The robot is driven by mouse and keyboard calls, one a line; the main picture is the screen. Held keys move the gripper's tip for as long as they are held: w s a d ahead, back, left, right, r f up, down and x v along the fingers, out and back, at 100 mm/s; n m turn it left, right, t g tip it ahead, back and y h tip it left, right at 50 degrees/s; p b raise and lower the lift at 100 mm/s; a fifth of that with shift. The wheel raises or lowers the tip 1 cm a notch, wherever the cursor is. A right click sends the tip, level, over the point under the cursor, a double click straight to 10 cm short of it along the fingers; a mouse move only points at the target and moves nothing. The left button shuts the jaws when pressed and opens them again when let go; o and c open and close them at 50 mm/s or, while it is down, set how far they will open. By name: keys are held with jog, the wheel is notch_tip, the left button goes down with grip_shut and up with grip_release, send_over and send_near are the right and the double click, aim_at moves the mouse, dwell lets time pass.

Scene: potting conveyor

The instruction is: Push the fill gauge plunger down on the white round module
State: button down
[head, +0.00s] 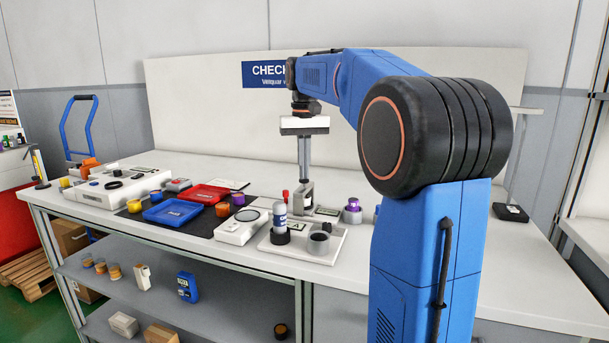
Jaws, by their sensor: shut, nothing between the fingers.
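My gripper (304,172) points straight down over the worktable, its long grey fingers shut together with nothing between them. Its tips end close to a grey upright block (301,197); I cannot tell whether they touch. A red-topped piece (285,196) stands behind the bottle. No plunger can be made out for certain.
A blue tray (171,211), a red tray (203,194) and orange and purple pots lie on a black mat to the left. A white machine (115,188) stands further left. A purple-topped piece (352,209) stands right of the gripper.

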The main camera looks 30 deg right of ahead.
notch_tip(320, 180, up, 8)
dwell(1.0)
dwell(0.5)
